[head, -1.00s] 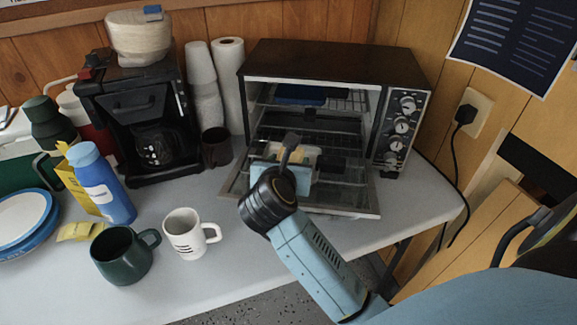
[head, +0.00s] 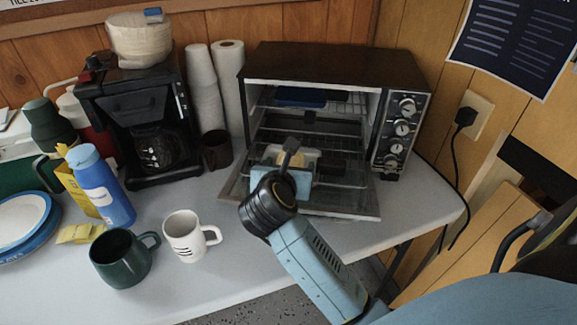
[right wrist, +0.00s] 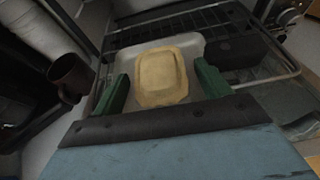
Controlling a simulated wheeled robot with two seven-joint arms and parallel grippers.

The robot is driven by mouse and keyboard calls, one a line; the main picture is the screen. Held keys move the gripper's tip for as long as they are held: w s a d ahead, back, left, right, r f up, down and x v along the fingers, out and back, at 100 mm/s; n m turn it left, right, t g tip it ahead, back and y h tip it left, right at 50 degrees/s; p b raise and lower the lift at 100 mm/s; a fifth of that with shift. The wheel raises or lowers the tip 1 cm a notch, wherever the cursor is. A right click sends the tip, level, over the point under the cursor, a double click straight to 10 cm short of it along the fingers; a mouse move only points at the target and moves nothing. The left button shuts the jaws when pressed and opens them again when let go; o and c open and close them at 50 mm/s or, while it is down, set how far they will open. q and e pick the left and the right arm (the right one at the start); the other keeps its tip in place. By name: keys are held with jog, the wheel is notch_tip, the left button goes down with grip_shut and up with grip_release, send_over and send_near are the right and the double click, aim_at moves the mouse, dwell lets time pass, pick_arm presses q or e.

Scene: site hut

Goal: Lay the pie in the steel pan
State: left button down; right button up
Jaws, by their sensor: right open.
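The pie (right wrist: 162,78), a pale golden rounded rectangle, lies flat within the outline of the light grey steel pan (right wrist: 194,48) in the right wrist view. My right gripper (right wrist: 161,84) is open, with one green finger on each side of the pie and a visible gap on the left. In the head view, my right gripper (head: 284,172) is over the open oven door and hides part of the pie (head: 306,161). My left gripper is out of view.
The toaster oven (head: 315,61) stands open, its door (head: 345,206) lowered over the table. A brown mug (head: 216,149) and coffee maker (head: 140,105) stand left of it. A white mug (head: 185,236), green mug (head: 121,258) and blue bottle (head: 103,190) stand in front.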

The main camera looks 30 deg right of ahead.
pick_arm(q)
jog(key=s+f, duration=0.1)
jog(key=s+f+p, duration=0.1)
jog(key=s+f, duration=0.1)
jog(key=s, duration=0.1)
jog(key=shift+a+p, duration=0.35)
pick_arm(e)
jog(key=v, duration=1.2)
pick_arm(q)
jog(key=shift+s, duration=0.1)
